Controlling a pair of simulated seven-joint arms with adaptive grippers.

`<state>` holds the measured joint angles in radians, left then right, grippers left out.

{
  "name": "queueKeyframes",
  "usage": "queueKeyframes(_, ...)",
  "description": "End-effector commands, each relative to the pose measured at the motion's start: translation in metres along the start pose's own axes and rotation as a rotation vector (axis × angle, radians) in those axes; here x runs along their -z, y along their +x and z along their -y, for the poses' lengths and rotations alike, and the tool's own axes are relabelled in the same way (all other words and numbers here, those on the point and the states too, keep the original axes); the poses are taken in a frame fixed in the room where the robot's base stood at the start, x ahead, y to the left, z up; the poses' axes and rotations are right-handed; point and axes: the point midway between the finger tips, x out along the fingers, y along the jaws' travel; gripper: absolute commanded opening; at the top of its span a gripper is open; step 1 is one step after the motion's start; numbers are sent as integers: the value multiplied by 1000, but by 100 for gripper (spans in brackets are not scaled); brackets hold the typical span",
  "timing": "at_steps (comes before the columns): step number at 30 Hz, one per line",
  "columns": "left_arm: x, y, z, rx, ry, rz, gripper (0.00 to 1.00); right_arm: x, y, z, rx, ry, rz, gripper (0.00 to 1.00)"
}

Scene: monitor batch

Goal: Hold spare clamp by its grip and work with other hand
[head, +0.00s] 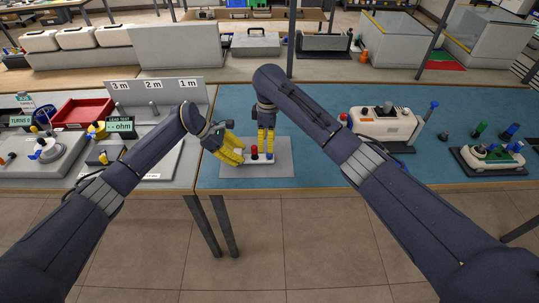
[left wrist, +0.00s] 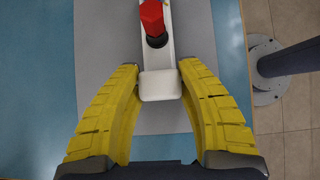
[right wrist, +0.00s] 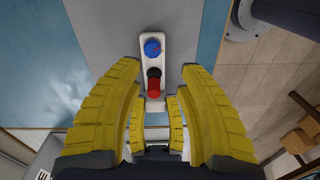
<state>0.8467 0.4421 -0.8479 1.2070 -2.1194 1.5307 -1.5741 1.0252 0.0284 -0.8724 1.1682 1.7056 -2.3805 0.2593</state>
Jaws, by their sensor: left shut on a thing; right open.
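The spare clamp (head: 262,160) is a small white body with a red knob (right wrist: 154,84) and a blue knob (right wrist: 152,48). It lies on a grey mat (head: 283,170) on the blue bench top. My left gripper (head: 241,160) is shut on the clamp's left end, its grip. The left wrist view shows this white end (left wrist: 160,86) between the yellow fingers. My right gripper (head: 267,156) points down over the clamp's right part, open and empty. In the right wrist view the red and blue knobs lie between its fingers, which partly hide the clamp in the head view.
A larger white device (head: 385,125) stands right of the mat, and another clamp-like unit (head: 492,157) lies farther right. At left are a red tray (head: 82,113), a load test display (head: 119,125) and a stand marked 1 m to 3 m (head: 155,88).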

Motion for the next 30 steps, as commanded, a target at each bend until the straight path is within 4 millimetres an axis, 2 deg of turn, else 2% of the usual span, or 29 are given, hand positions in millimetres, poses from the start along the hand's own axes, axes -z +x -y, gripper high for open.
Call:
queueKeyframes(6, 1, 0, 0, 0, 0, -1, 0, -5, -1, -8, -25, 257, 11, 38)
queueKeyframes(12, 0, 0, 0, 0, 0, -1, 0, -7, -1, -10, -36, 384, 17, 38)
queueKeyframes(20, 0, 0, 0, 0, 0, -1, 0, -7, 9, -10, -35, 427, 16, 38)
queueKeyframes(30, 0, 0, 0, 0, 0, -1, 0, -9, 44, -11, -35, 427, 18, 38)
